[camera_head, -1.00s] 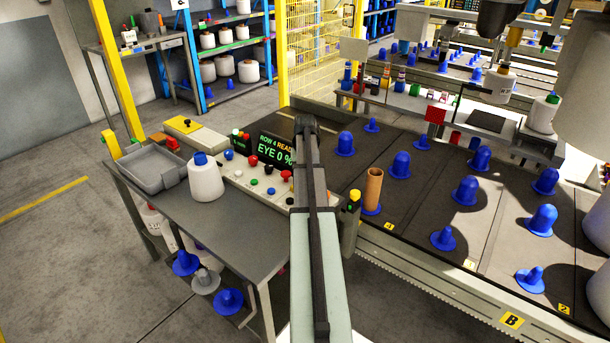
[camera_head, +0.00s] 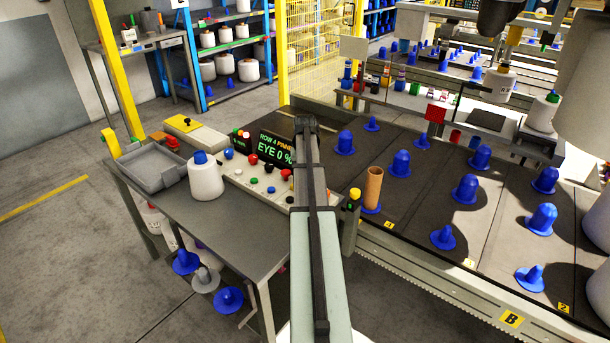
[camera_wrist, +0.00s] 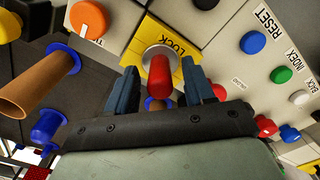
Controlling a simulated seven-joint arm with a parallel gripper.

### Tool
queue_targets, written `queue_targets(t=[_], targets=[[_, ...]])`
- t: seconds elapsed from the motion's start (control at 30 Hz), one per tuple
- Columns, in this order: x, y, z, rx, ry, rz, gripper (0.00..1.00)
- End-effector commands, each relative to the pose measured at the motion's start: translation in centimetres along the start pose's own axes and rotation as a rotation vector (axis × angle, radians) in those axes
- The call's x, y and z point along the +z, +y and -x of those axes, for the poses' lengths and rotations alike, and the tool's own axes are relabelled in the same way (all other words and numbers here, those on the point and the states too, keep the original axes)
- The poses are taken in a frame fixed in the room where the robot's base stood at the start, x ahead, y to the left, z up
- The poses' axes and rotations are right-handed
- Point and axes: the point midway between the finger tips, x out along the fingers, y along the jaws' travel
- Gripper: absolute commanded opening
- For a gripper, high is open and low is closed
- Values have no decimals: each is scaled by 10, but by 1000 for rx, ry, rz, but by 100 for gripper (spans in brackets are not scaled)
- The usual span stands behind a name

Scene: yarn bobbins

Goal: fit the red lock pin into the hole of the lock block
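In the wrist view the red lock pin (camera_wrist: 160,82) stands at the metal ring of the lock block (camera_wrist: 180,28), which has a yellow face marked LOCK. The pin's inner end is out of sight in the ring, so it looks seated in the hole. My gripper (camera_wrist: 158,66) is open, with one dark blue finger on each side of the pin and a visible gap to both. In the head view my own arm hides the pin, the block and the fingers.
A control panel with coloured buttons (camera_wrist: 254,42) lies right of the block. An orange knob (camera_wrist: 88,20) is at the left. A brown tube (camera_head: 374,188) stands on a blue peg beside my arm. A white bobbin (camera_head: 206,182) stands on the grey table (camera_head: 235,240).

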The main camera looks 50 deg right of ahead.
Motion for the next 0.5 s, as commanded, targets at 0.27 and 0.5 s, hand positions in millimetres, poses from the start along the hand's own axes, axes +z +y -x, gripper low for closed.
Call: queue_targets(t=[0.27, 0.5], targets=[[0, 0, 0, 0, 0, 0, 56], [0, 0, 19, 0, 1, 0, 56]])
